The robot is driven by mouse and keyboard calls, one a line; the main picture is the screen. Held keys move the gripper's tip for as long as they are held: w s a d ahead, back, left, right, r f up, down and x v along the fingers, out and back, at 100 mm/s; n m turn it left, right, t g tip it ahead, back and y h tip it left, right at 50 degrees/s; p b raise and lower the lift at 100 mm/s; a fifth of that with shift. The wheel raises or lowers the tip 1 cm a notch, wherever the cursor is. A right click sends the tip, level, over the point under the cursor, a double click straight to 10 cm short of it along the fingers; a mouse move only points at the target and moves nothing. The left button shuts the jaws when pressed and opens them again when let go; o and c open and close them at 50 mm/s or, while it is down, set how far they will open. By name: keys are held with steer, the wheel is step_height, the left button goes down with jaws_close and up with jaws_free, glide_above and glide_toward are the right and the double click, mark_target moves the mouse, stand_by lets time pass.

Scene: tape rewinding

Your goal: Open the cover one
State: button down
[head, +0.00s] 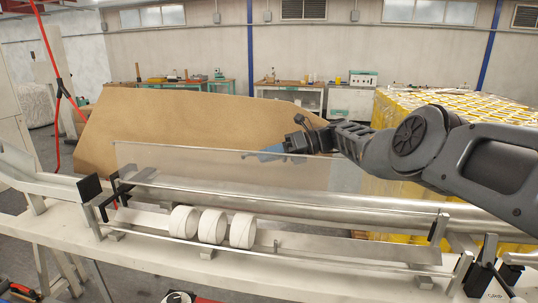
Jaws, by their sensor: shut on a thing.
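A clear, see-through cover (200,164) stands raised behind the trough of the metal machine, over its left half. Its lower edge runs along the long metal roller (300,200). My gripper (270,154) reaches in from the right and is shut on the cover near the right part of its top edge. The fingertips are small and partly hidden, so the exact grip is hard to see. Three white tape rolls (212,226) sit side by side in the trough below, uncovered from the front.
Black brackets stand at the left end (92,190) and right end (478,277) of the machine. A large brown board (190,122) is behind it. Stacked yellow goods (450,110) stand behind my arm at right. Benches line the back wall.

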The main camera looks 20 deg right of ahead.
steer(key=c, duration=1.4)
jaws_free()
steer(key=shift+s+f, duration=0.15)
steer(key=shift+f, duration=0.1)
steer(key=shift+c, duration=0.2)
steer(key=shift+r, duration=0.1)
steer(key=v, duration=0.7)
steer(key=shift+d+b, duration=0.4)
steer(key=shift+r, duration=0.1)
